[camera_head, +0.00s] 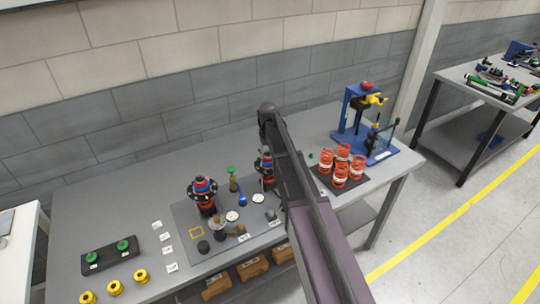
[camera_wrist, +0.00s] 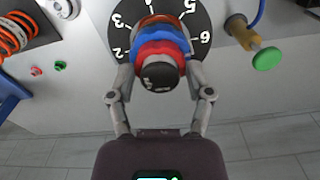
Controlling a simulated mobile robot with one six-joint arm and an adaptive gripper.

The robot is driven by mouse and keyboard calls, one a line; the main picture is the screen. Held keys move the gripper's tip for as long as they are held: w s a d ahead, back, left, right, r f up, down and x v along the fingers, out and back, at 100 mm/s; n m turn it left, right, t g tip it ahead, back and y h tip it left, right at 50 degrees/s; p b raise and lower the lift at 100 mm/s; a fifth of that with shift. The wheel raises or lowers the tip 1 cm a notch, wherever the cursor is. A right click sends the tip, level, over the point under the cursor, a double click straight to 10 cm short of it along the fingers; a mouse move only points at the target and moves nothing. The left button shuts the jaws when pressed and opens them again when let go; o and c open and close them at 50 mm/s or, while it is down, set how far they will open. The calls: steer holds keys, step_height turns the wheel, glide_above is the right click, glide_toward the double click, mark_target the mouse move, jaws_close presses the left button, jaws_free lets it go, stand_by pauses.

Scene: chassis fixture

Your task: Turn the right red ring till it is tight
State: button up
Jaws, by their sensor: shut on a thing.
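The right stack, with its red ring (camera_wrist: 158,50), fills the top middle of the wrist view. A black cap (camera_wrist: 160,74) sits in front of the red ring, and a blue ring (camera_wrist: 160,30) and an orange ring lie behind it. Behind them is a black disc with white numbers (camera_wrist: 118,28). My gripper (camera_wrist: 160,62) has one finger on each side of the red ring and is shut on it. In the head view the right stack (camera_head: 263,164) is partly hidden by my arm, and my gripper is hidden there. The left stack (camera_head: 203,192) stands apart on the same mat.
Orange springs (camera_head: 341,167) stand on a dark tray right of my arm, before a blue press (camera_head: 352,110). A green-topped tool (camera_wrist: 266,58) stands close beside the right stack. Small parts lie on the mat. Yellow pieces (camera_head: 114,287) are at the bench's left front.

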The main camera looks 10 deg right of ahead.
steer(key=shift+m, duration=2.2)
steer(key=o, duration=0.9)
steer(key=shift+r, duration=0.1)
step_height(320, 180, up, 7)
steer(key=p, duration=0.7)
steer(key=s+f+n+b, duration=0.1)
steer(key=s+f+b, duration=0.2)
steer(key=s, duration=0.6)
steer(key=s+f+b, duration=0.4)
steer(key=s, duration=0.6)
steer(key=s+f+n+b, duration=0.1)
steer(key=s+f+b, duration=0.3)
steer(key=s, duration=0.6)
steer(key=shift+s+d+f+n, duration=0.1)
steer(key=shift+s+f+n, duration=0.05)
steer(key=shift+f+n, duration=0.15)
